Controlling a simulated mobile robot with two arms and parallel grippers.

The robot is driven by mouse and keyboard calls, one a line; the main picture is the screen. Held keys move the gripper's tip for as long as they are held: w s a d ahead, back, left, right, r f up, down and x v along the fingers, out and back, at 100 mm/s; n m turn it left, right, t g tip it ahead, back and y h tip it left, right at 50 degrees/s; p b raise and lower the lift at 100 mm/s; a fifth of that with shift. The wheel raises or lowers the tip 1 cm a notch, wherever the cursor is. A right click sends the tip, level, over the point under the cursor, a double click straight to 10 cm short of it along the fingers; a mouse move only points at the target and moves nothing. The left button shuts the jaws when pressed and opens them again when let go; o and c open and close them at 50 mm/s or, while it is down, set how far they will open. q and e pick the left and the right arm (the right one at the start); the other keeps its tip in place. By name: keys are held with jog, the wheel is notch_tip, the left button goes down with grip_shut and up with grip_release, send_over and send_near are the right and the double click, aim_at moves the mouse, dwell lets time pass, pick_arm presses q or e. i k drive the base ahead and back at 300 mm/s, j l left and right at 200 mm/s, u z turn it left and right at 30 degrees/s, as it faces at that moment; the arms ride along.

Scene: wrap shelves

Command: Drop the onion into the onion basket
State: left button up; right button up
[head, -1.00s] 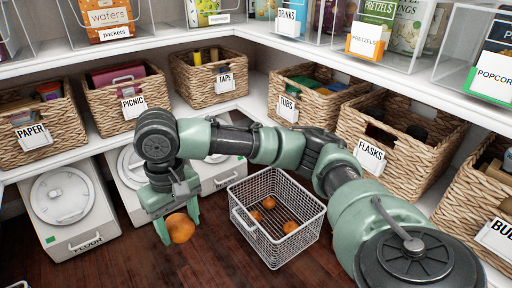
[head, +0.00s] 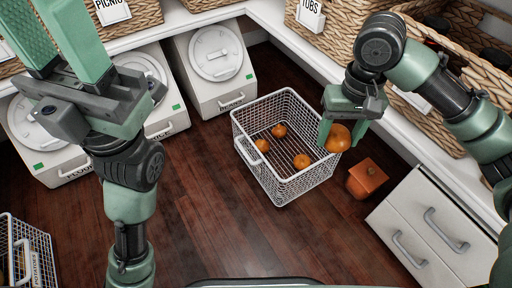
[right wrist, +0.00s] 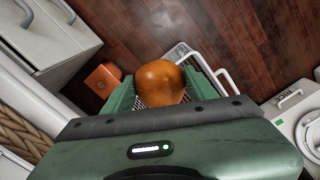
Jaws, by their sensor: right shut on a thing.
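The brown-orange onion (head: 338,139) is held between the fingers of my right gripper (head: 335,132); the onion also shows in the right wrist view (right wrist: 161,83). In the head view it hangs by the right rim of the wire onion basket (head: 285,188), which holds a few onions (head: 279,131). In the right wrist view the basket (right wrist: 213,76) lies beyond the held onion, partly hidden by it and the gripper. I cannot tell the onion's exact height above the rim. My left gripper (head: 62,35) is raised at upper left, its fingers apart and empty.
An orange box-like object (head: 366,179) sits on the floor right of the basket, by a white drawer unit (head: 425,230). White lidded bins (head: 215,65) stand behind. Another wire basket (head: 25,255) is at lower left. The wooden floor between is clear.

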aim_at(295, 146)
jog(key=i+j+z, duration=0.45)
jog(key=j, duration=0.2)
jog(key=i+j+z, duration=0.2)
jog(key=j, duration=0.15)
jog(key=i+j+z, duration=0.2)
jog(key=j, duration=0.2)
jog(key=k, duration=0.1)
